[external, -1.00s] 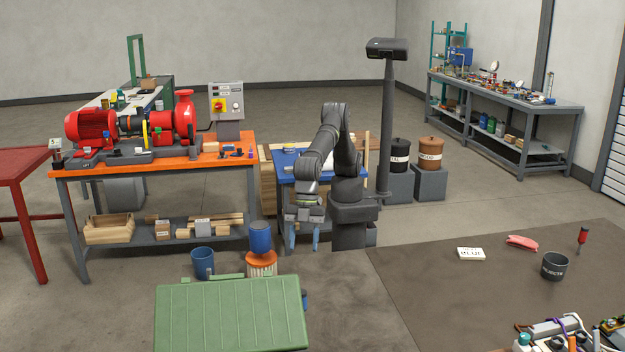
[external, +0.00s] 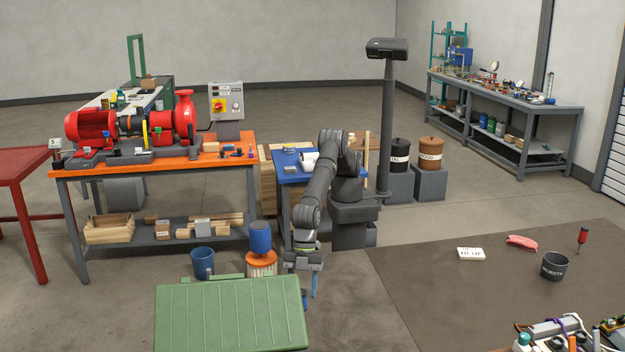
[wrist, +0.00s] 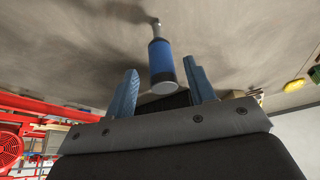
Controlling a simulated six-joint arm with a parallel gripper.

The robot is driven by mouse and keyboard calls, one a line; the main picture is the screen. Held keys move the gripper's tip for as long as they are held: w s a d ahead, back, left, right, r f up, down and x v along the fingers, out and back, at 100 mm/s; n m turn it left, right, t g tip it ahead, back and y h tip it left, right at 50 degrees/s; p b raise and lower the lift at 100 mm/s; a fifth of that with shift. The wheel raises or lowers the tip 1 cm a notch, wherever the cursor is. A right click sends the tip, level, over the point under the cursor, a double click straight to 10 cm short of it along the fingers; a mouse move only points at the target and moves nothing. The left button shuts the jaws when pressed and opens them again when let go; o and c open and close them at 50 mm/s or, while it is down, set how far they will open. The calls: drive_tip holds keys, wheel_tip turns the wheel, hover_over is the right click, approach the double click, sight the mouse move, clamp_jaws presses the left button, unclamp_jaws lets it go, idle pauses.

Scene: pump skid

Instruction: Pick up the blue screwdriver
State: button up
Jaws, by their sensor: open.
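The blue screwdriver (wrist: 161,62) shows in the wrist view with its blue handle's grey end toward the camera and its metal shaft pointing away. In the external view a small dark blue piece (external: 305,299) shows at the right edge of the green case; it may be the screwdriver's handle, mostly hidden. My gripper (external: 303,284) is open and empty, pointing down beside the case's back right corner. In the wrist view the handle appears between my two blue fingers; I cannot tell how far beyond the tips it lies.
The green case (external: 230,318) stands close to my gripper. A brown bench (external: 430,300) on the right holds a dark cup (external: 554,266) and a red screwdriver (external: 583,237). Bare floor lies between.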

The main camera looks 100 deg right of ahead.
drive_tip(key=shift+x, duration=1.9)
drive_tip(key=shift+s, duration=0.1)
clamp_jaws()
drive_tip(key=shift+r, duration=0.1)
